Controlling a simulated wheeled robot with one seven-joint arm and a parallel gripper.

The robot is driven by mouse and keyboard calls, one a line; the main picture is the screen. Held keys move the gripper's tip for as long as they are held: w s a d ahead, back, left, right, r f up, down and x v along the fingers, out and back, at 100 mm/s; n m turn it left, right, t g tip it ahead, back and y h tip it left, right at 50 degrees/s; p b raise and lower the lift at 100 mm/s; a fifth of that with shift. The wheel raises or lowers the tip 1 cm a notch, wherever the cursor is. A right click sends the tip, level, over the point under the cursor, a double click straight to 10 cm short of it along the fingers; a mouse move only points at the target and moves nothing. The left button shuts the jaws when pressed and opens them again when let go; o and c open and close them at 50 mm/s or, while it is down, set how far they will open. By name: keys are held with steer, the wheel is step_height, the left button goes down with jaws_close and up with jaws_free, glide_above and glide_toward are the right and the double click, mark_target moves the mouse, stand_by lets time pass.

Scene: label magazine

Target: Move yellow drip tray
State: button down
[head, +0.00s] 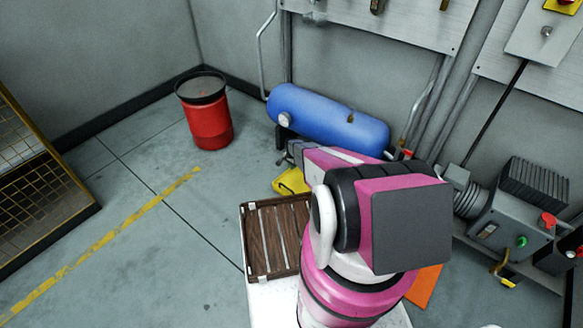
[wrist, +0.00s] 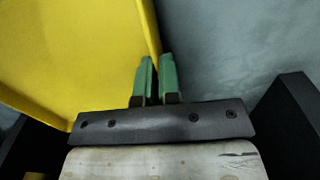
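The yellow drip tray (head: 290,182) shows in the head view as a small patch on the floor side beyond the slatted brown box, largely hidden by my arm. In the wrist view the tray (wrist: 75,50) fills the upper left, with its thin wall running down to the fingers. My gripper (wrist: 156,62) has its two green fingers close together, one on each side of that wall, so it appears shut on the tray's edge. In the head view my gripper is mostly hidden behind my arm.
A brown slatted box (head: 275,236) stands near my base. A blue tank (head: 325,120) lies along the wall, with a red drum (head: 208,115) to its left. A grey machine (head: 510,225) stands at right. A wire cage (head: 40,180) is at far left; floor between is clear.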

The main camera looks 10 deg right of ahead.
steer(key=c, duration=1.2)
jaws_free()
steer(key=shift+c, duration=0.2)
steer(key=shift+r, duration=0.1)
step_height(320, 180, up, 11)
steer(key=shift+f, duration=0.2)
steer(key=s+a+r+n, duration=0.2)
steer(key=s+r+n, duration=0.3)
steer(key=s+r, duration=1.2)
steer(key=s+a+r+n, duration=0.3)
steer(key=s+r+n, duration=0.2)
steer(key=s+r, duration=1.2)
step_height(320, 180, up, 6)
steer(key=shift+a+r+n, duration=0.2)
steer(key=shift+a+n, duration=0.1)
